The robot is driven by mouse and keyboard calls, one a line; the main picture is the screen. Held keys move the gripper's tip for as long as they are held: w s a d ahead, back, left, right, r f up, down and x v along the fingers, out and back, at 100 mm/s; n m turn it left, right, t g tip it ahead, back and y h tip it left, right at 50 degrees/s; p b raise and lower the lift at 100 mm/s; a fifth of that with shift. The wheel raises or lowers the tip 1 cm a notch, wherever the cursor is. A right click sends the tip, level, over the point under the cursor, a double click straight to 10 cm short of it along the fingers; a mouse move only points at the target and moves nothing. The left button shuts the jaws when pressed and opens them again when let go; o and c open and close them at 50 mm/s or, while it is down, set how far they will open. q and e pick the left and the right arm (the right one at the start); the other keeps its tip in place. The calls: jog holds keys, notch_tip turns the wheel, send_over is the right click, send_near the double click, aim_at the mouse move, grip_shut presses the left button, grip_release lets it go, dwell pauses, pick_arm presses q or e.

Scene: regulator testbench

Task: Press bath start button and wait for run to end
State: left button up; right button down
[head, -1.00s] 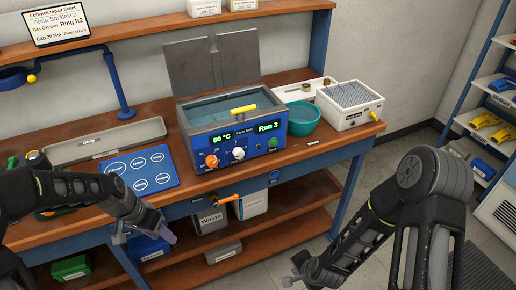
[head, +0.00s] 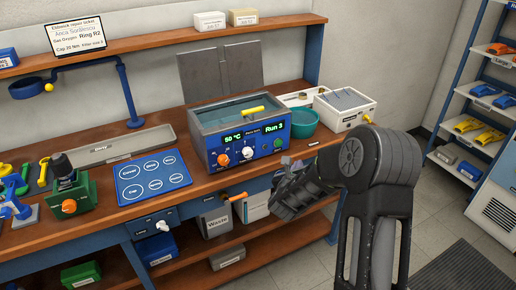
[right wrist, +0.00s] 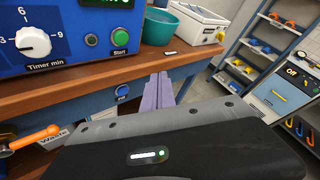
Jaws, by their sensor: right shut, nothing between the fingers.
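The blue-fronted bath (head: 240,125) stands on the bench with its lid up, and its display reads 50 °C and Run 3. Its green start button (head: 278,142) is at the lower right of the front panel. The button, labelled Start, also shows in the right wrist view (right wrist: 120,37), beside the timer knob (right wrist: 33,41). My right gripper (head: 286,163) is shut and empty, just in front of and below the button, apart from it. Its purple fingers show in the right wrist view (right wrist: 159,90), to the right of and below the button. My left gripper is out of view.
A teal bowl (head: 304,123) and a white box (head: 344,109) stand right of the bath. A blue mat (head: 150,177) and green fixture (head: 70,196) are at left. An orange handle (head: 238,197) sticks out below the bench edge.

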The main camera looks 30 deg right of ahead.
aim_at(279, 143)
jog(key=shift+d+r, duration=0.1)
jog(key=shift+w, duration=0.2)
jog(key=w+p, duration=0.1)
jog(key=w, duration=0.7)
jog(key=shift+w, duration=0.25)
dwell(2.1)
